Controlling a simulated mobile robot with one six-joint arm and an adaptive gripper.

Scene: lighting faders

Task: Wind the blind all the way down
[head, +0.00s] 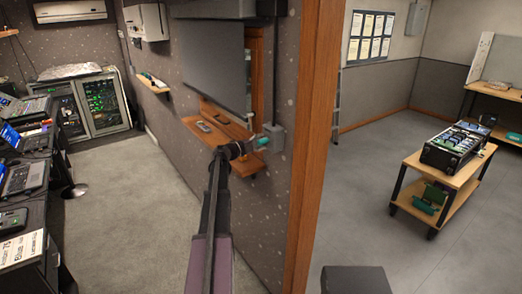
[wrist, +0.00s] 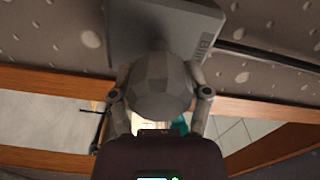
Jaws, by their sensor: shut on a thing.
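The blind (head: 212,62) is a dark grey sheet hanging in front of the wooden-framed window on the speckled wall. Its lower edge is close above the wooden sill (head: 190,122), with a strip of frame showing below. A grey winder box (head: 274,136) is on the wall right of the sill; in the wrist view the box (wrist: 175,28) is at the top. My gripper (head: 258,144) is at this box. In the wrist view its fingers (wrist: 160,94) are shut on both sides of a grey faceted knob (wrist: 154,84). The knob's link to the box is hidden.
A small grey device (head: 204,127) lies on the sill. A wooden post (head: 314,150) stands close right of the box. Desks with laptops (head: 28,178) line the left; the carpet (head: 130,210) between is clear. A cart (head: 440,185) stands in the right room.

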